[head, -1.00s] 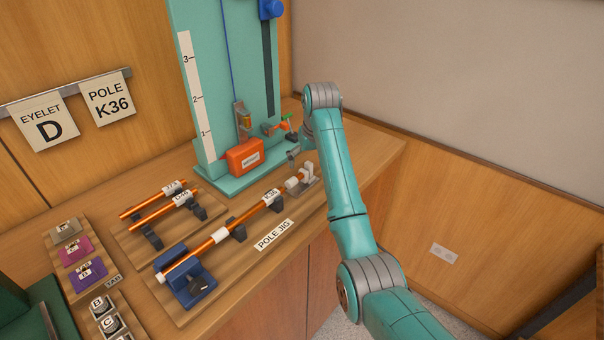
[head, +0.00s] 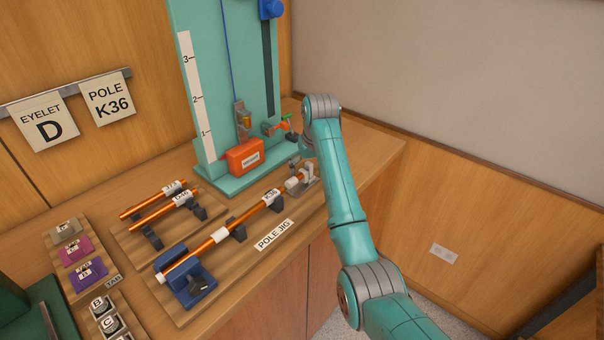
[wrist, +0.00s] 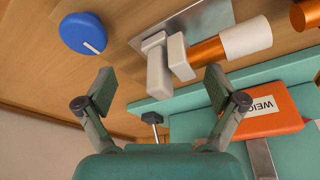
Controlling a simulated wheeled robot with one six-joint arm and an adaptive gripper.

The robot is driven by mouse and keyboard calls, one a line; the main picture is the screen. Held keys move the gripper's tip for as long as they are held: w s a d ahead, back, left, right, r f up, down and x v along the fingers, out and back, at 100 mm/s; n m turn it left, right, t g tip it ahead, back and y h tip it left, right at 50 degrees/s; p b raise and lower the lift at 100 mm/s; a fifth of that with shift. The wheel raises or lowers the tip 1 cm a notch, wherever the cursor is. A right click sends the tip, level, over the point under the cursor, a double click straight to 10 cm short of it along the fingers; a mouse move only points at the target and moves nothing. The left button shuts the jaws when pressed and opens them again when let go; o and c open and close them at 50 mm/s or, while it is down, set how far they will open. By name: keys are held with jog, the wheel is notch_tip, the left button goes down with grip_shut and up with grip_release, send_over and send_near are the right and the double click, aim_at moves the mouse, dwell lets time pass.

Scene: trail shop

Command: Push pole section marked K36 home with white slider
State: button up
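The orange pole section marked K36 (head: 256,208) lies in the pole jig (head: 238,250), its labelled part toward the jig's far right end. The white slider (head: 292,183) stands at that end; the wrist view shows it as two white blocks (wrist: 178,58) on a grey plate, close to the orange pole (wrist: 207,51). My gripper (wrist: 158,82) is open. Its fingers are apart on both sides of the slider's lower block, with visible gaps. In the head view my gripper (head: 296,160) is small and partly hidden by my arm, just above the slider.
Behind the jig stands a teal stand with an orange weight block (head: 245,156). Two more orange poles (head: 152,206) lie on a rack to the left. A blue round knob (wrist: 83,32) shows in the wrist view. Coloured tabs (head: 88,269) sit at the left.

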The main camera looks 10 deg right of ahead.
aim_at(296, 177)
jog(key=c, duration=1.2)
jog(key=shift+c, duration=0.9)
jog(key=shift+s+d+f, duration=0.1)
jog(key=shift+s+a+f, duration=0.25)
jog(key=shift+s+a, duration=0.1)
jog(key=shift+a, duration=0.1)
jog(key=shift+s+a, duration=1.05)
jog(key=shift+a, duration=0.3)
jog(key=shift+s+a, duration=0.2)
jog(key=shift+a, duration=0.25)
jog(key=o, duration=1.8)
jog(key=shift+s+a, duration=0.1)
jog(key=shift+c, duration=0.2)
jog(key=shift+r, duration=0.15)
